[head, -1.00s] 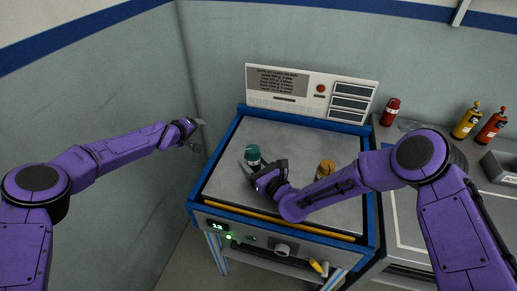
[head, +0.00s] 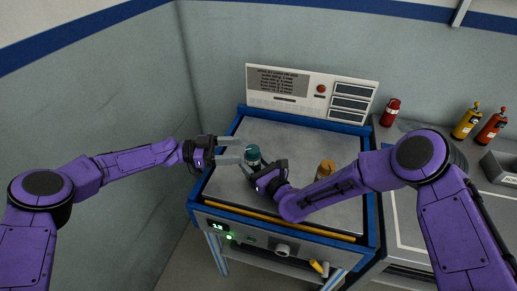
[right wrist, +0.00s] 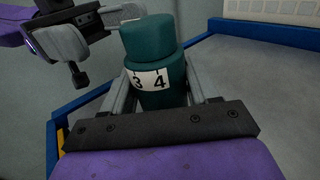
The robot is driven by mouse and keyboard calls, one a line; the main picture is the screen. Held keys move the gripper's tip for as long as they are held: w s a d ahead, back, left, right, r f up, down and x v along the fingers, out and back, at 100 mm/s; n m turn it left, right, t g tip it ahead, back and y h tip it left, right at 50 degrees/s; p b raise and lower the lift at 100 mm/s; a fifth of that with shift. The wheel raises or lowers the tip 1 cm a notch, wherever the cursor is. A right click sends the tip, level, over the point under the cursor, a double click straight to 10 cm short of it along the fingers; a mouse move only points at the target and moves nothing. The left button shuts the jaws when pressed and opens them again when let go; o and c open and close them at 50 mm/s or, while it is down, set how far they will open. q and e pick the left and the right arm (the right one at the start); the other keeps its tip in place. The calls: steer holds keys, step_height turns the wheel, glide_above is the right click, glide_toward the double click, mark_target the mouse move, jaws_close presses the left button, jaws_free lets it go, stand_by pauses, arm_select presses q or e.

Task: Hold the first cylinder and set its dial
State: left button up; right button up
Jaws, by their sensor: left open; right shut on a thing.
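A teal cylinder (head: 252,156) with a dial cap stands upright on the grey top of the blue-framed bench (head: 300,150). In the right wrist view the teal cylinder (right wrist: 152,62) shows a white band with the numbers 3 and 4. My right gripper (head: 252,168) is shut on its body below the cap. My left gripper (head: 236,151) is open and empty, just left of the cylinder and apart from it. It also shows at the upper left of the right wrist view (right wrist: 98,52).
An orange-brown cylinder (head: 326,169) stands on the bench, close to my right forearm. Red (head: 390,112), yellow (head: 466,122) and orange (head: 491,127) bottles stand on the right counter. A wall is at left.

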mark_target(258, 148)
arm_select(q)
steer(key=d, duration=0.8)
steer(key=shift+w, duration=0.1)
steer(key=shift+a, duration=0.1)
steer(key=c, duration=1)
